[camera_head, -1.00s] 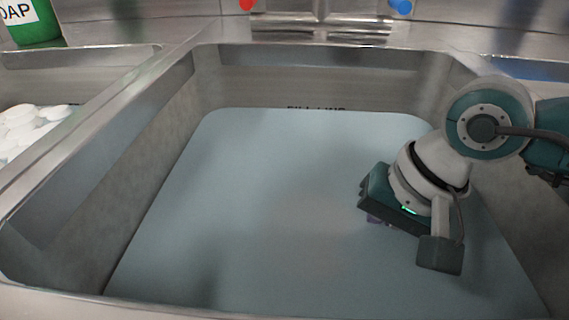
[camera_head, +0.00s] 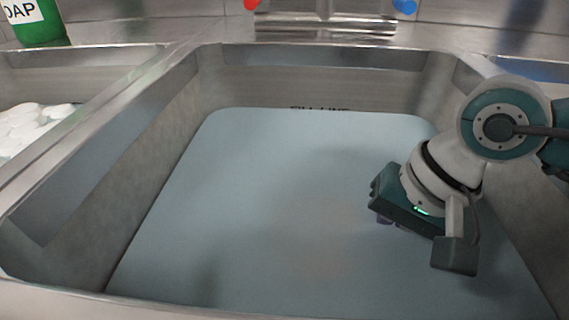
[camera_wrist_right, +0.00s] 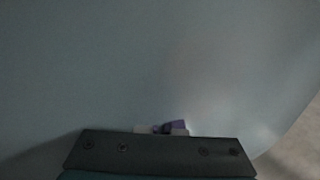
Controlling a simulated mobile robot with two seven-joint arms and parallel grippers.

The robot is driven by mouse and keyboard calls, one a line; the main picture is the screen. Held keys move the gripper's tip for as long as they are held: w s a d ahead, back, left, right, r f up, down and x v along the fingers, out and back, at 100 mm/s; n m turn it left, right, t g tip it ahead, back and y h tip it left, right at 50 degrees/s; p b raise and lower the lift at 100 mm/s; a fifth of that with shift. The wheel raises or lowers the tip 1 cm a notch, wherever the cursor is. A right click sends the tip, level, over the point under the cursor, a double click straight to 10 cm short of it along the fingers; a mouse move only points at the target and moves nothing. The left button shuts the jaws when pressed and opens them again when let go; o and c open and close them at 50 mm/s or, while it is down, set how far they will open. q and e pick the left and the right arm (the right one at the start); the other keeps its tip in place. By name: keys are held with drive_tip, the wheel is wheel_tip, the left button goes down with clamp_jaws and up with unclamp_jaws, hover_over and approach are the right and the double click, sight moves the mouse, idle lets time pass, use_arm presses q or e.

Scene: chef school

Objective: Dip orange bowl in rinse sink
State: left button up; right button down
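The rinse sink (camera_head: 175,135) is the wide steel basin in the middle of the head view, filled with cloudy blue-grey water (camera_head: 250,190). My right gripper (camera_head: 387,222) points down into its right part, with its fingers at or under the water. In the right wrist view its dark body spans the bottom, and only small purple and grey finger parts (camera_wrist_right: 168,128) show above it, close together. The fingertips are hidden. I cannot see the orange bowl in either view; a faint reddish tint shows in the water. My left gripper is not in view.
A sink with white suds (camera_head: 35,125) lies to the left, behind a steel divider. A green soap container (camera_head: 38,25) stands at the back left. Red (camera_head: 251,4) and blue (camera_head: 404,6) tap marks are at the back. The basin's left and middle are clear.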

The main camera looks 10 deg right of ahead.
drive_tip(key=shift+w+a, duration=0.15)
drive_tip(key=shift+a, duration=0.4)
drive_tip(key=shift+s+d+b, duration=0.2)
drive_tip(key=shift+d+b, duration=0.15)
drive_tip(key=shift+d, duration=0.25)
wheel_tip(320, 180, up, 27)
drive_tip(key=p, duration=1.8)
drive_tip(key=shift+p, duration=0.4)
